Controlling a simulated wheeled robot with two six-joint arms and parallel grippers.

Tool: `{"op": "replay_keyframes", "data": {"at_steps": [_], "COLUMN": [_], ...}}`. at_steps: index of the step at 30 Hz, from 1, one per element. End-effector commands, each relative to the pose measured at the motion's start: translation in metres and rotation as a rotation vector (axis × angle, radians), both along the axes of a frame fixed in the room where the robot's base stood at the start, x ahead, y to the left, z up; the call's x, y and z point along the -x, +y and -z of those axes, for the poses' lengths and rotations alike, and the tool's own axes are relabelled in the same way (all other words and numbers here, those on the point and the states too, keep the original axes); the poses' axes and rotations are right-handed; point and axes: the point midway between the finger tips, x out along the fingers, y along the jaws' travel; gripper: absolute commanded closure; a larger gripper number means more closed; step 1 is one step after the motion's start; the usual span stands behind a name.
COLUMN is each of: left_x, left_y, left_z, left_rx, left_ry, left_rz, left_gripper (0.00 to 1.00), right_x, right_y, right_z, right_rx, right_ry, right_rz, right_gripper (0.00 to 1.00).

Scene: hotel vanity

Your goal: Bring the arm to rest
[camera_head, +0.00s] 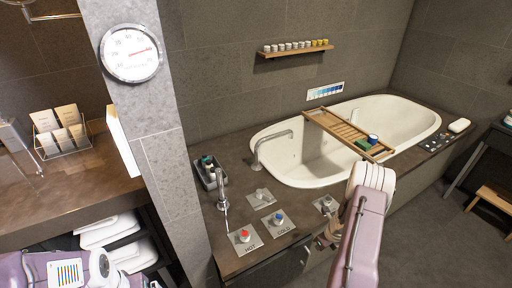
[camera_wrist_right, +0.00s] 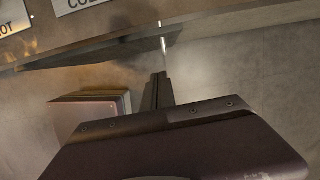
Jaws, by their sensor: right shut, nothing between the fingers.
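My right arm (camera_head: 362,235) comes up from the bottom of the head view, in front of the tub deck. My right gripper (camera_head: 322,242) hangs at the deck's front edge, below a chrome knob on a plate (camera_head: 326,204), partly hidden by the arm. In the right wrist view its dark fingers (camera_wrist_right: 158,88) are closed together and empty, just below the deck's overhang. Part of my left arm (camera_head: 70,270) shows at the bottom left; its gripper is out of view.
The deck holds a red HOT knob (camera_head: 244,236), a blue COLD knob (camera_head: 278,218), a slim tap (camera_head: 221,190) and a dark caddy (camera_head: 209,172). The bathtub (camera_head: 285,160) carries a wooden tray (camera_head: 345,130). A stool (camera_head: 495,197) stands right. Open floor lies at lower right.

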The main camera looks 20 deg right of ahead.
Motion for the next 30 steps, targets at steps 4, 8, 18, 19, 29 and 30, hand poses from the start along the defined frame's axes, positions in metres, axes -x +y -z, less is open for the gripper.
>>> {"op": "replay_keyframes", "data": {"at_steps": [4,8,18,19,29,30], "left_x": [0.000,0.000,0.000,0.000,0.000,0.000], "left_y": [0.000,0.000,0.000,0.000,0.000,0.000], "left_z": [0.000,0.000,0.000,0.000,0.000,0.000], "left_rx": [0.000,0.000,0.000,0.000,0.000,0.000], "left_ry": [0.000,0.000,0.000,0.000,0.000,0.000], "left_rz": [0.000,0.000,0.000,0.000,0.000,0.000], "left_gripper": [0.00,0.00,0.00,0.00,0.00,0.00], "right_x": [-0.016,-0.081,-0.093,-0.077,0.067,0.074], "right_y": [0.011,0.040,0.202,0.208,0.244,0.247], "right_z": [-0.007,-0.067,-0.254,-0.257,-0.219,-0.217], "right_rx": [0.012,0.091,-0.287,-0.355,-0.566,-0.557], "right_ry": [-0.012,-0.116,-0.335,-0.309,0.066,0.086], "right_rz": [-0.048,-0.193,0.981,1.176,2.921,3.065], "right_gripper": [1.00,1.00,1.00,1.00,1.00,1.00]}}
